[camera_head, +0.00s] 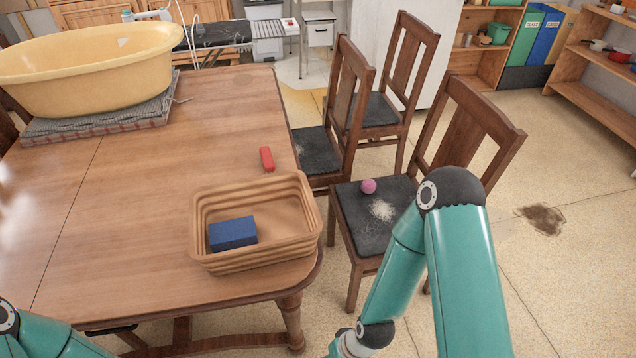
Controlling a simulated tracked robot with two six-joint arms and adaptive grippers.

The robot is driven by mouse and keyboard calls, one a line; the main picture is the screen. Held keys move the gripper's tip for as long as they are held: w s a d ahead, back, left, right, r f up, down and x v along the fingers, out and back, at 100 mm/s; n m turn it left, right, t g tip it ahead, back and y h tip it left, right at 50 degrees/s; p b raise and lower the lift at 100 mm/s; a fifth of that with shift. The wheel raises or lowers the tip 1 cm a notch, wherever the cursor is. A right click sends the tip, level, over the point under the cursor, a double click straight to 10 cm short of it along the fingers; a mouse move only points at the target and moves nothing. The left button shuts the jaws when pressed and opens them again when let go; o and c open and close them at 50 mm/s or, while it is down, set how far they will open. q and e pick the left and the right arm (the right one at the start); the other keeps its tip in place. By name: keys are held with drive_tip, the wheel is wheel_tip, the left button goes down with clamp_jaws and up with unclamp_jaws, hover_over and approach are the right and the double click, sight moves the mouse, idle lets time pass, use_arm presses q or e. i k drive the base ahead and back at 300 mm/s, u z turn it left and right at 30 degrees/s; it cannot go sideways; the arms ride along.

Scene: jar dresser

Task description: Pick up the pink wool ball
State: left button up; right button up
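The pink wool ball (368,186) is small and round. It rests on the dark seat (350,212) of the nearest wooden chair, to the right of the table. My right arm rises at the lower right, in front of part of that chair, and bends down toward the bottom edge. Its gripper is out of the frame. Only a bit of my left arm shows at the bottom left corner, and its gripper is also out of the frame.
The wooden table (120,220) carries a basket (282,258) with a blue block (233,233) inside, a red object (267,159) and a large yellow tub (85,75) on folded cloth (110,121). More chairs (405,70) stand behind. Floor at the right is open, with a brown stain (543,219).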

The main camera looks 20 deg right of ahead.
sight(368, 186)
drive_tip(key=u, duration=0.25)
drive_tip(key=i, duration=0.25)
drive_tip(key=u, duration=2.1)
drive_tip(key=k, duration=2)
drive_tip(key=z, duration=1.5)
drive_tip(key=i, duration=1)
drive_tip(key=z, duration=0.1)
